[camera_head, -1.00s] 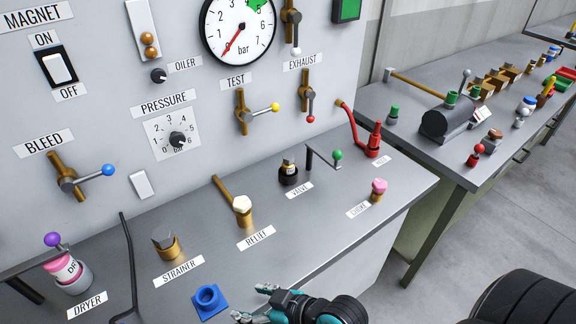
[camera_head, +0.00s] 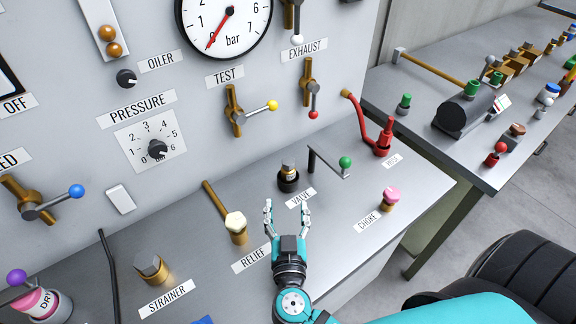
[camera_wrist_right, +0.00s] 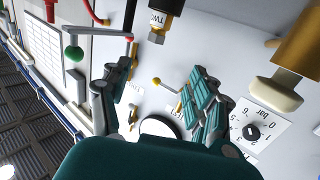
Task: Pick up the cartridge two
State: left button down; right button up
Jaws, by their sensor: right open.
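Cartridge two (camera_head: 288,176) stands upright at the VALVE label, with a brass top and a dark lower part. In the right wrist view cartridge two (camera_wrist_right: 160,20) shows its "TWO" marking and brass hex end at the top edge, partly cut off. My right gripper (camera_head: 287,207) is open and empty, its fingers pointing toward the cartridge from the near side. In the right wrist view the open right gripper (camera_wrist_right: 163,80) has a finger on each side, with the cartridge beyond the fingertips. My left gripper is not in view.
A green-knobbed crank (camera_head: 345,162) stands close right of the cartridge. The brass relief fitting (camera_head: 235,226) is to the left, the pink-topped choke (camera_head: 390,197) to the right. A red hose fitting (camera_head: 384,137) stands behind. The gauge panel (camera_head: 190,185) rises at the back.

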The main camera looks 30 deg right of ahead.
jog(key=p, duration=0.1)
send_near(289, 167)
jog(key=x, duration=0.6)
jog(key=shift+w+a+r+p, duration=0.2)
jog(key=shift+w+a+p, duration=0.15)
jog(key=shift+w+d, duration=0.2)
jog(key=shift+w, duration=0.15)
jog(key=x, duration=0.4)
jog(key=shift+d+f+p, duration=0.25)
jog(key=shift+d+p, duration=0.1)
jog(key=shift+d, duration=0.1)
jog(key=shift+w+d+f, duration=0.1)
jog(key=shift+w, duration=0.2)
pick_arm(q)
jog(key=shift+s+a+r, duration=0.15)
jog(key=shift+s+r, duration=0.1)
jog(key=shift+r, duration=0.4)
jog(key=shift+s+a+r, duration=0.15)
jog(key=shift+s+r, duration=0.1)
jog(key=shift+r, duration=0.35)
pick_arm(e)
jog(key=shift+s, duration=0.1)
jog(key=shift+c, duration=0.4)
jog(key=shift+c, duration=1.2)
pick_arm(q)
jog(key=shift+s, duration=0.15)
pick_arm(e)
grip_shut()
